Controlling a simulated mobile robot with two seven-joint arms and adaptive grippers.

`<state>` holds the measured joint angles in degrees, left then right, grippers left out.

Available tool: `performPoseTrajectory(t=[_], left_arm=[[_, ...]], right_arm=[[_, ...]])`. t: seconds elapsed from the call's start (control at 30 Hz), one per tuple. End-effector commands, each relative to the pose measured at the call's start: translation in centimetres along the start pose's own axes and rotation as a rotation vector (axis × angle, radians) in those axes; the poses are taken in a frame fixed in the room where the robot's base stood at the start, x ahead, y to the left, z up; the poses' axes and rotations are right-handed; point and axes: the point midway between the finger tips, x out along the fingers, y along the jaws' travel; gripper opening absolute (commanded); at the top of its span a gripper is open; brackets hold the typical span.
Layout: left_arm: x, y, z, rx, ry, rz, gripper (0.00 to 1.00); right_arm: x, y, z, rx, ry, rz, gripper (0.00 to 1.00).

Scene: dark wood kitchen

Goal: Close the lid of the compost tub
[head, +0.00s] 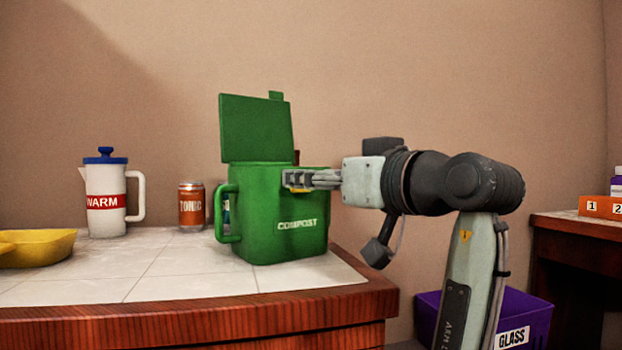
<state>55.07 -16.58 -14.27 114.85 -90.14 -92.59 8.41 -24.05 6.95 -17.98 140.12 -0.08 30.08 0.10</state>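The green compost tub (275,225) stands on the tiled counter near its right end, with its label facing me. Its green lid (256,128) is open, standing nearly upright at the back and leaning slightly left. A handle sticks out on the tub's left side. My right gripper (297,180) reaches in from the right, with its fingertips at the tub's upper front rim, below the lid. I cannot tell whether they touch the tub, and the finger gap does not show clearly. My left gripper is out of view.
A white jug (105,200) with a blue top, an orange tonic can (191,205) and a yellow dish (38,248) stand left of the tub. Something behind the tub is mostly hidden. A purple glass bin (535,318) sits low at right. The front tiles are clear.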

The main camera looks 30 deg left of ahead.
Motion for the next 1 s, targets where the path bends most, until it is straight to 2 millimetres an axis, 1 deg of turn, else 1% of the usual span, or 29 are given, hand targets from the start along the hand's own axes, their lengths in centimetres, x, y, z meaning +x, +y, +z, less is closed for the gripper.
performPoseTrajectory(t=[0.03,0.13,0.4,0.47,0.83,1.0], left_arm=[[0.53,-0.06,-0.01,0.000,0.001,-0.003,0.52],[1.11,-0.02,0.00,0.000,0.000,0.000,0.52],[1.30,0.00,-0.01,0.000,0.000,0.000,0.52],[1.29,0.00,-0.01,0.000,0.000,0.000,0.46],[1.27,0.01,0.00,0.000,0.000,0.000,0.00],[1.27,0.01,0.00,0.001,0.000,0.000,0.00]], right_arm=[[0.00,0.01,-0.02,-0.001,0.003,0.000,0.52],[0.03,0.01,-0.09,-0.001,0.009,-0.001,0.52],[0.11,0.03,-0.19,-0.002,0.014,-0.001,0.52],[0.11,0.04,-0.18,-0.002,0.014,-0.001,0.52],[0.11,0.07,-0.13,-0.001,0.013,0.002,0.52],[0.07,0.07,-0.09,-0.001,0.011,0.002,0.52]])
